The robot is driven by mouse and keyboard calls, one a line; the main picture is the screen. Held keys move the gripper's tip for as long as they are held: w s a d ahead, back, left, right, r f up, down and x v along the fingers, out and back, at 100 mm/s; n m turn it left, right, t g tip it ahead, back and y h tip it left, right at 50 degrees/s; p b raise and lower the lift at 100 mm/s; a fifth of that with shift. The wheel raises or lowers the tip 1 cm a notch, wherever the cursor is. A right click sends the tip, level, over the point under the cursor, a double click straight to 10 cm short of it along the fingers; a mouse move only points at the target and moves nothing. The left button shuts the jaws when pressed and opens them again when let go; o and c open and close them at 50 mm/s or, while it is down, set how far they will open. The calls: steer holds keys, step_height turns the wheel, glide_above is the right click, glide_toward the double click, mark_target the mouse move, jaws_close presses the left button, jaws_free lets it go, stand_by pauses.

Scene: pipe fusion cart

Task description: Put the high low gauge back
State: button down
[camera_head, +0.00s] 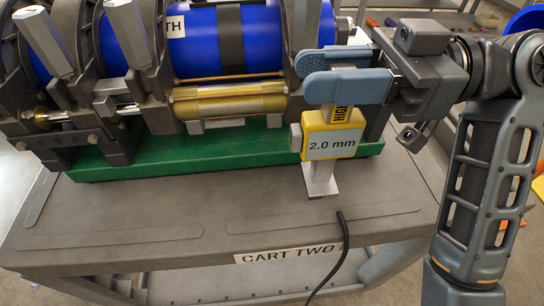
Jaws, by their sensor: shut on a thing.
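The high low gauge (331,144) has a yellow body with a white face reading "2.0 mm", a small grey knob at its left and a pale metal foot pointing down. A yellow label starting "HIGH" shows on its upper part. My gripper (336,88) has blue-grey fingers reaching in from the right. It is shut on the upper part of the gauge and holds it upright in front of the pipe machine. The gauge's foot overlaps the cart top in the picture; I cannot tell whether it touches.
The fusion machine with blue pipe (210,40), grey clamps and brass cylinder (230,103) sits on a green base (215,150). The cart top (120,215) is clear at the front left, with shallow outlined recesses. A black cable (337,255) hangs over the edge near the "CART TWO" label (288,252).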

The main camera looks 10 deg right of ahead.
steer(key=shift+s+d+f, duration=0.45)
steer(key=shift+s+d, duration=0.05)
steer(key=w+a+f+p, duration=0.2)
steer(key=w+a+f, duration=0.2)
steer(key=a+f, duration=0.6)
steer(key=shift+w+a+f, duration=0.2)
steer(key=shift+w+f, duration=0.05)
steer(key=shift+f, duration=0.4)
steer(key=c, duration=0.8)
jaws_free()
steer(key=shift+r, duration=0.15)
steer(key=d+b, duration=0.2)
steer(key=d, duration=1)
steer(key=shift+s+b, duration=0.2)
steer(key=shift+b, duration=0.2)
